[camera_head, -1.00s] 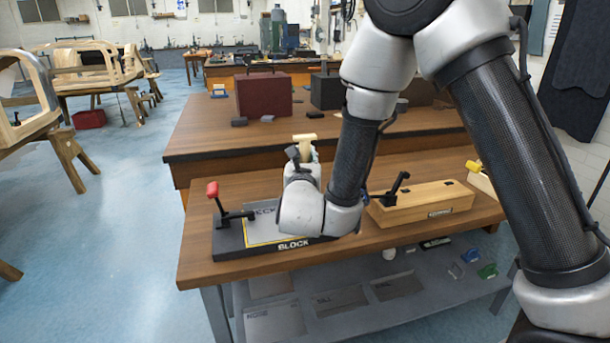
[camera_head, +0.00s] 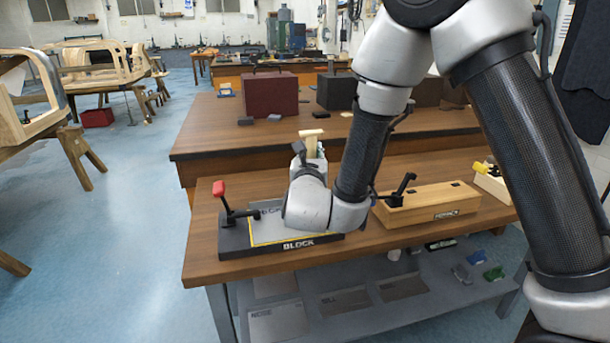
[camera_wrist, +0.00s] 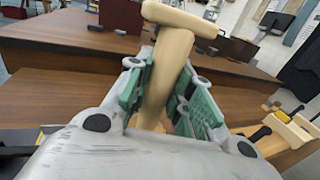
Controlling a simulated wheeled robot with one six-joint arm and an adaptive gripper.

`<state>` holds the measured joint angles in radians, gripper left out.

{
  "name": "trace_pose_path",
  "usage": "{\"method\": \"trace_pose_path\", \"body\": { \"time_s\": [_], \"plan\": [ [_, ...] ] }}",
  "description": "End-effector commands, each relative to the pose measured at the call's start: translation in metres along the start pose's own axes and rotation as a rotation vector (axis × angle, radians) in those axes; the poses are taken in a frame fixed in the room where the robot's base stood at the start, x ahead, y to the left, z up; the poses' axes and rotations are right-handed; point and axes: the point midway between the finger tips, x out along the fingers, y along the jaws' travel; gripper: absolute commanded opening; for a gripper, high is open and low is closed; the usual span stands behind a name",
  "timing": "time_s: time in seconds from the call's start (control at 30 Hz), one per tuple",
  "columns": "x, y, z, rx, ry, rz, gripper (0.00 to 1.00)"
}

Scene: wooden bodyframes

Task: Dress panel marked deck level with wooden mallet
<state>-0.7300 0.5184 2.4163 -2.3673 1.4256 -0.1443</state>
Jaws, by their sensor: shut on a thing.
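My gripper (camera_wrist: 163,88) is shut on the handle of a wooden mallet (camera_wrist: 168,65). The mallet's pale head (camera_head: 313,133) stands up above my gripper in the head view, clear of the bench. Below my wrist, a grey panel (camera_head: 267,232) with a yellow outline lies on a dark block base (camera_head: 235,240) lettered "BLOCK". My wrist covers the panel's right part and most of its marking, so I cannot read it fully. A black clamp with a red handle (camera_head: 219,188) stands at the block's left end.
The block sits on a wooden bench (camera_head: 205,262). To its right are a wooden fixture (camera_head: 430,204) with a black lever and a pale box (camera_head: 492,183) with a yellow-headed tool. A second bench (camera_head: 215,130) behind carries a dark red box (camera_head: 268,95). The front left bench edge is clear.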

Motion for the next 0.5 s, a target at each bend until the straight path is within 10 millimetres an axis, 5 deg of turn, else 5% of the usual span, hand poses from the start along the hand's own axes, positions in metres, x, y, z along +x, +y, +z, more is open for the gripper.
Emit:
{"method": "trace_pose_path", "body": {
  "time_s": [0.27, 0.5],
  "plan": [
    [0.0, 0.0, -0.01, -0.003, 0.003, 0.0, 0.0],
    [-0.001, 0.0, -0.087, -0.006, 0.005, 0.0, 0.0]
  ]
}}
